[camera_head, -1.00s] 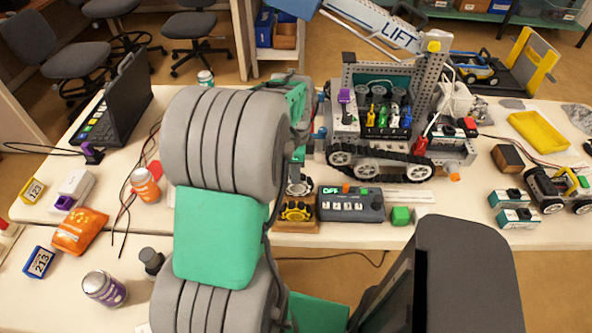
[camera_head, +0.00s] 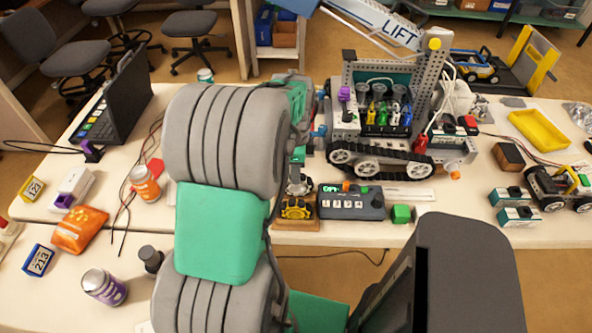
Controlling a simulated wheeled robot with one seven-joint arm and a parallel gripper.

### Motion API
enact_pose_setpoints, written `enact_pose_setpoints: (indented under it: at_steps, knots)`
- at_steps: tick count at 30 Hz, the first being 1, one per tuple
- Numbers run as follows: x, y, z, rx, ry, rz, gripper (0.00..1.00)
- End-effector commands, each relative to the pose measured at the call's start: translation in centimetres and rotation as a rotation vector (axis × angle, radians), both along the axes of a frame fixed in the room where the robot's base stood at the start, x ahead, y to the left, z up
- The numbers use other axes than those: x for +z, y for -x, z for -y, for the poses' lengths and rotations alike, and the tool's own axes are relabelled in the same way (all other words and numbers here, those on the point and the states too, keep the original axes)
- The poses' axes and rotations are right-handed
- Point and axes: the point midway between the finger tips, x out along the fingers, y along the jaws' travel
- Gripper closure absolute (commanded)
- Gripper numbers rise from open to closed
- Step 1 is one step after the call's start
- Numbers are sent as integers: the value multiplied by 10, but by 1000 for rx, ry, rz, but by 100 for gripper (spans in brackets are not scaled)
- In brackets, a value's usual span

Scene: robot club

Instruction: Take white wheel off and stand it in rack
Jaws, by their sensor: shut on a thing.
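My gripper (camera_head: 299,171) is at the far end of my green and grey arm, mostly hidden behind the arm's thick links. It is shut on a small greyish-white wheel (camera_head: 298,187), which shows only in part. The wheel is just above or behind a low wooden rack (camera_head: 284,225) near the table's front edge. A yellow wheel (camera_head: 296,209) stands in the rack. I cannot tell whether the white wheel touches the rack.
A tracked robot (camera_head: 390,160) with a tall perforated mast stands right of my gripper. An orange bag (camera_head: 80,229) and a purple-labelled can (camera_head: 103,287) lie left.

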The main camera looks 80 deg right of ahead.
Motion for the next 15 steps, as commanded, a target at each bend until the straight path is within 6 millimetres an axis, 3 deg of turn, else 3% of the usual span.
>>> enact_pose_setpoints:
  at_steps: [15]
  knots:
    - [-8, 0, 0, 0, 0, 0, 100]
